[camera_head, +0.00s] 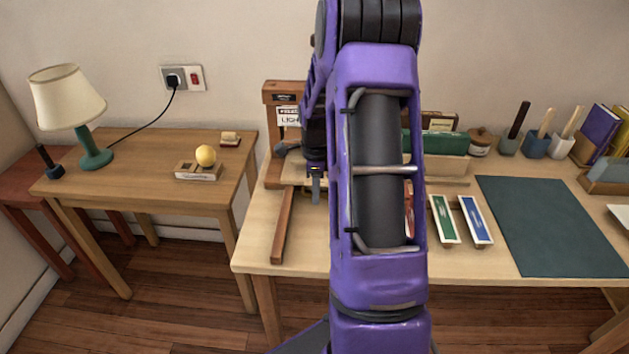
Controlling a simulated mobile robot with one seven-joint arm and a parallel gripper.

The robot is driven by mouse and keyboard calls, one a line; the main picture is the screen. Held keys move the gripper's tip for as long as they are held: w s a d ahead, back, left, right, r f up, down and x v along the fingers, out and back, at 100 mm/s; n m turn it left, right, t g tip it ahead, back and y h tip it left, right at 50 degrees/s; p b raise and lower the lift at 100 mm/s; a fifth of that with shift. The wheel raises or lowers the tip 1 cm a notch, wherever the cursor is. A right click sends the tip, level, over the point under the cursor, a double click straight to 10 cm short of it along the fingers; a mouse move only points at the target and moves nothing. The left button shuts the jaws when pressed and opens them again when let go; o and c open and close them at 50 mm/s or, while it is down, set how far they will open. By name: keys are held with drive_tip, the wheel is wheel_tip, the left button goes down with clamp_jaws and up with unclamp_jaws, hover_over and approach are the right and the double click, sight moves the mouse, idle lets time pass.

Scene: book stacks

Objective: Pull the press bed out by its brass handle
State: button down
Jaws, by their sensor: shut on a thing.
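The wooden press (282,92) stands at the back of the light table, with a partly hidden label on its upright. A brown wooden rail (283,228) runs from the press toward the table's front edge. My gripper (316,188) points down at the front of the bed, and its fingers are shut on the brass handle. The handle itself is hidden by the fingers, and my purple arm covers the right side of the press.
Trays with green (443,219) and blue (475,219) strips and a dark green mat (550,226) lie to the right. Pots with tools (534,145) and books stand behind. A side table at left holds a lamp (70,105) and a yellow ball (205,156).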

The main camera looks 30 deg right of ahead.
drive_tip(key=shift+s+a, duration=2)
drive_tip(key=shift+s, duration=0.65)
drive_tip(key=shift+s+a, duration=2.05)
drive_tip(key=shift+s, duration=0.65)
drive_tip(key=shift+s+a, duration=2)
drive_tip(key=shift+s, duration=0.65)
drive_tip(key=c, duration=1.1)
unclamp_jaws()
wheel_tip(320, 180, up, 8)
drive_tip(key=p, duration=0.7)
